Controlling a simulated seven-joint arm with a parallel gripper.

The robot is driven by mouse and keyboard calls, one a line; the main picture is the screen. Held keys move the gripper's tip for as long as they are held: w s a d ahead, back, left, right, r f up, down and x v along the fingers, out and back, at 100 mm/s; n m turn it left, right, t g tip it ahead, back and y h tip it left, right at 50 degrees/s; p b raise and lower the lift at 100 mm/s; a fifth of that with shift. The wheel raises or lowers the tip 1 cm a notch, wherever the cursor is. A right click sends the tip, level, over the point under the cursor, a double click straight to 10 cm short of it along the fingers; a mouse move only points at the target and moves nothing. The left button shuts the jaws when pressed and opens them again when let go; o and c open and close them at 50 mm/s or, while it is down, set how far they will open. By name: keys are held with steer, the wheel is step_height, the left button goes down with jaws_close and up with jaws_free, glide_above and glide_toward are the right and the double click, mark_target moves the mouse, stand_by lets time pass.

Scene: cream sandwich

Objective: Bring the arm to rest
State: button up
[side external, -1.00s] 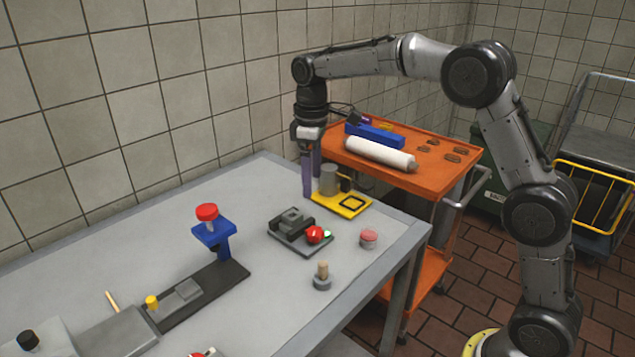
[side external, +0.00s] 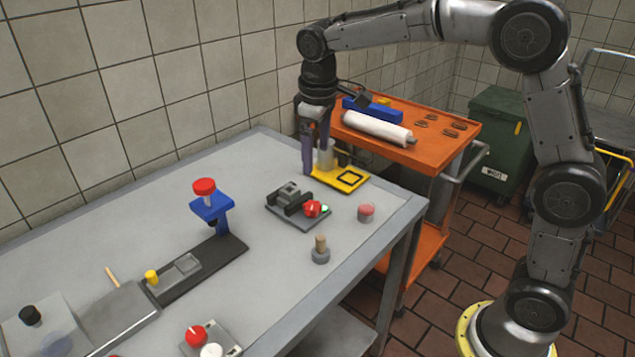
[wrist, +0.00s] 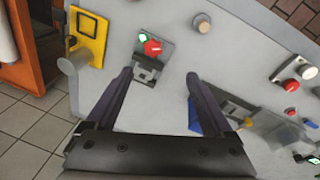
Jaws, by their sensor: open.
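My gripper (side external: 315,155) hangs down over the far end of the grey table, beside the yellow plate (side external: 341,180) with a black square outline. It also shows in the wrist view (wrist: 160,75), its two dark fingers spread apart with nothing held between them. A grey cylinder (side external: 326,160) stands at the plate, partly covered by a finger in the side view. I cannot tell the exact gap between fingers and cylinder. The rest of my arm arches up and back to its base at the right.
A dark device with a red knob (side external: 312,208) and green light, a pink-topped button (side external: 366,212) and a peg in a round base (side external: 320,250) stand nearby. A blue press (side external: 211,207) is farther left. An orange trolley (side external: 450,158) adjoins the table.

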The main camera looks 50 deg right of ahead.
steer(key=s+d+r+m+t, duration=0.1)
steer(key=s+r, duration=0.3)
steer(key=s, duration=0.3)
steer(key=s+r+t, duration=0.2)
steer(key=s+r, duration=0.3)
steer(key=s, duration=0.2)
steer(key=s+f+m, duration=0.1)
steer(key=s+f, duration=0.3)
steer(key=s, duration=0.3)
steer(key=s+f+m+t+y, duration=0.1)
steer(key=s+f, duration=0.4)
steer(key=s, duration=0.2)
steer(key=shift+a+m, duration=0.3)
steer(key=shift+a, duration=0.05)
